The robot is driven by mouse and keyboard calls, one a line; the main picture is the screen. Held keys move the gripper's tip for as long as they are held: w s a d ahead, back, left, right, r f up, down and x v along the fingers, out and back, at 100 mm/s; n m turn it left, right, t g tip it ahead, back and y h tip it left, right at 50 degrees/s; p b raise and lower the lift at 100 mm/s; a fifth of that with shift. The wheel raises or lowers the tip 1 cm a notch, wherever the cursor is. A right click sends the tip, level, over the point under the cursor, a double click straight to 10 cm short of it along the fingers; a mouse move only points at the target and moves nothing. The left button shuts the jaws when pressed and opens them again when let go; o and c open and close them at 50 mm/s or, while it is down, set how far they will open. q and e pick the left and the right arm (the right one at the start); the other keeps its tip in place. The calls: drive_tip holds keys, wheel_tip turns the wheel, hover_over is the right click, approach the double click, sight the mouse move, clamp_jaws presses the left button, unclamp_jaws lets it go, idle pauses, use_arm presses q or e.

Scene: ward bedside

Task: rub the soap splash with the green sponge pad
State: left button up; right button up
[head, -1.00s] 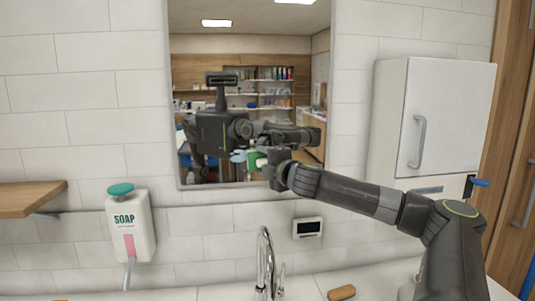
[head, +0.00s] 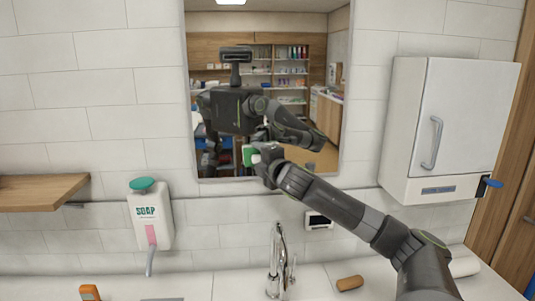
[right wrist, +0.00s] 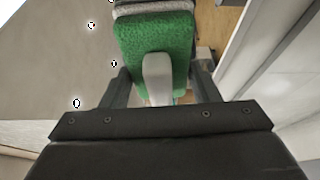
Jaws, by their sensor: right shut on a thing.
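My right gripper (head: 262,163) is shut on the handle (right wrist: 158,78) of the green sponge pad (right wrist: 155,45). In the head view the pad shows as a small green patch (head: 247,155) in front of the mirror's (head: 215,178) lower part. A pale grey band lies along the pad's far edge in the wrist view. Several small white spots (right wrist: 113,63), perhaps the soap splash, dot the pale surface left of the pad. I cannot make them out in the head view. Whether the pad touches the mirror cannot be told. My left gripper shows at most as a reflection.
A white cabinet (head: 450,125) is right of the mirror. A tap (head: 277,260), a brown object (head: 350,283) and an orange object (head: 89,292) are below.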

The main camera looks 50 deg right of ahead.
sight(244, 158)
drive_tip(key=shift+w+a+r+p, duration=0.1)
drive_tip(key=shift+w+a+p, duration=0.55)
drive_tip(key=shift+w+a, duration=0.75)
drive_tip(key=shift+a, duration=0.25)
drive_tip(key=shift+s, duration=0.1)
drive_tip(key=shift+s+a+p, duration=0.35)
drive_tip(key=shift+s+a, duration=0.6)
drive_tip(key=shift+s, duration=0.2)
drive_tip(key=shift+s+a+p, duration=0.3)
drive_tip(key=shift+s+a, duration=0.6)
drive_tip(key=shift+s, duration=0.2)
drive_tip(key=shift+s+a+p, duration=0.55)
drive_tip(key=shift+s+a, duration=0.45)
drive_tip(key=shift+s, duration=0.15)
